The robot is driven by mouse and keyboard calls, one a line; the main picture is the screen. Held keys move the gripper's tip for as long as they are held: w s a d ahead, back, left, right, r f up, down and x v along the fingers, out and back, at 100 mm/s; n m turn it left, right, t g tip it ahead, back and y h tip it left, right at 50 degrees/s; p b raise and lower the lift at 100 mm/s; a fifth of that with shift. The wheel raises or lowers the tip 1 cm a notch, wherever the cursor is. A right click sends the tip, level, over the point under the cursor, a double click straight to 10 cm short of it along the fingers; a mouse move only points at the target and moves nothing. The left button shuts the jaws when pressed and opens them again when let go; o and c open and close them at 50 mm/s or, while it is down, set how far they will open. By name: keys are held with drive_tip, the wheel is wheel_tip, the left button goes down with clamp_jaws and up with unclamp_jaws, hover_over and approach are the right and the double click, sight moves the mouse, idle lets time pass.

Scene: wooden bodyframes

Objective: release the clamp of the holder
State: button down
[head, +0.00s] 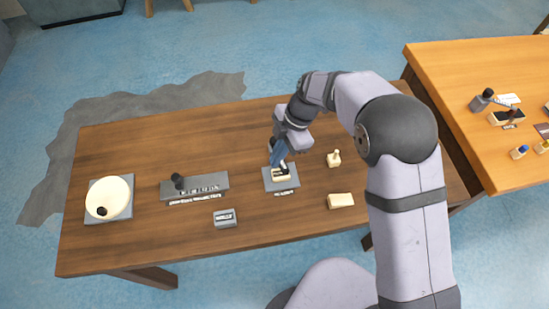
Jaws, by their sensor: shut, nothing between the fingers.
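The holder (270,185) is a grey plate near the middle of the brown table, with a cream part (283,178) and a dark piece on it. Lettering on its front edge is too small to read. My gripper (279,161) points down right over the back of the holder and is shut, with nothing seen between its fingers. The bluish fingers overlap the holder in this view, so I cannot tell whether they touch it. The clamp is too small and partly hidden, and its state cannot be made out.
An orange table (450,75) stands at right.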

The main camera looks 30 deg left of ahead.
drive_tip(key=n+b, duration=0.1)
drive_tip(key=w+d+n+b, duration=0.1)
drive_tip(key=shift+f+n+h, duration=0.2)
drive_tip(key=shift+n+h, duration=0.2)
drive_tip(key=n, duration=0.1)
drive_tip(key=w+n+b, duration=0.1)
drive_tip(key=shift+w+d+r+n+g+h, duration=0.1)
drive_tip(key=shift+d+n+g+h, duration=0.2)
drive_tip(key=shift+h, duration=0.1)
drive_tip(key=shift+w+d, duration=0.25)
drive_tip(key=shift+w, duration=1.05)
drive_tip(key=shift+w+a+r, duration=0.1)
drive_tip(key=shift+w+a, duration=0.05)
drive_tip(key=shift+w, duration=0.35)
drive_tip(key=shift+w+a, duration=0.15)
drive_tip(key=shift+w, duration=0.5)
drive_tip(key=shift+w+a+r, duration=0.15)
drive_tip(key=shift+w, duration=0.05)
drive_tip(key=shift+s, duration=0.1)
